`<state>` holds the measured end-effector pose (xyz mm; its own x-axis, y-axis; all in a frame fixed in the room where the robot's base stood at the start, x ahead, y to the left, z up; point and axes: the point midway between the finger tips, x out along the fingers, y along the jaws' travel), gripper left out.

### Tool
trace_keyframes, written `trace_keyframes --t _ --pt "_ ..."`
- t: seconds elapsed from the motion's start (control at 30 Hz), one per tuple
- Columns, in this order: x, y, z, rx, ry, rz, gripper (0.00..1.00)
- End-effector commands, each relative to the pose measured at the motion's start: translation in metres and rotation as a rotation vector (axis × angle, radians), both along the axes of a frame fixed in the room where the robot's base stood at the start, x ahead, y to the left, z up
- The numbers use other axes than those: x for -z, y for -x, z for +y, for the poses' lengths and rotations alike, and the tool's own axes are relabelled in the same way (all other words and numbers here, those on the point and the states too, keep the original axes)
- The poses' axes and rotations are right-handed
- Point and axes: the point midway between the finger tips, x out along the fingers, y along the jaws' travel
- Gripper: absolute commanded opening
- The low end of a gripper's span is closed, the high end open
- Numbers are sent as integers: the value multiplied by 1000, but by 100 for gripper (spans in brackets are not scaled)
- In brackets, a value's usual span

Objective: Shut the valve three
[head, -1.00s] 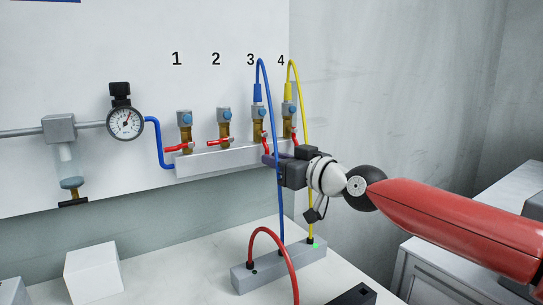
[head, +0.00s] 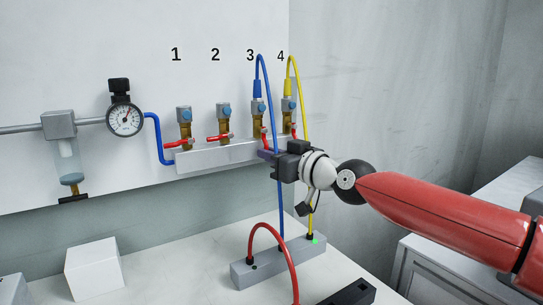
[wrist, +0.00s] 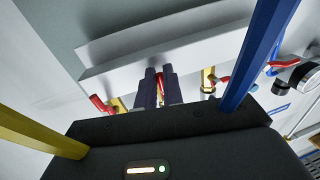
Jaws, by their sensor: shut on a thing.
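Valve three (head: 257,117) is a brass valve with a blue cap, under the number 3 on the wall panel, with a blue hose on top. Its red handle (head: 264,139) points down. My gripper (head: 266,154) is at the lower end of this handle. In the wrist view my two dark fingers (wrist: 160,88) are close together with the red handle (wrist: 160,77) between them, shut on it. The valve body is mostly hidden in the wrist view. Valve four (head: 288,112) has its red handle hanging down; valves one (head: 184,118) and two (head: 223,115) have theirs sideways to the left.
The blue hose (head: 281,205) and yellow hose (head: 303,110) run down close to my gripper, to a grey block (head: 265,270) with a green light on the bench. A pressure gauge (head: 125,120) is on the left. A white cube (head: 93,268) stands on the bench.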

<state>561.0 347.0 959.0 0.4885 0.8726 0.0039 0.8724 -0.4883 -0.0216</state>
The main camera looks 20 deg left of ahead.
Motion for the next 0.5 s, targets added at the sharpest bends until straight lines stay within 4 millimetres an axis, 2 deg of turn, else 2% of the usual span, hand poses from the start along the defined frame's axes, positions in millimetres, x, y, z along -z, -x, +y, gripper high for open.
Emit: trace_keyframes --t 0.27,0.5 --pt "4 6 5 0 -92 105 0" --pt "3 14 11 0 -230 265 0"
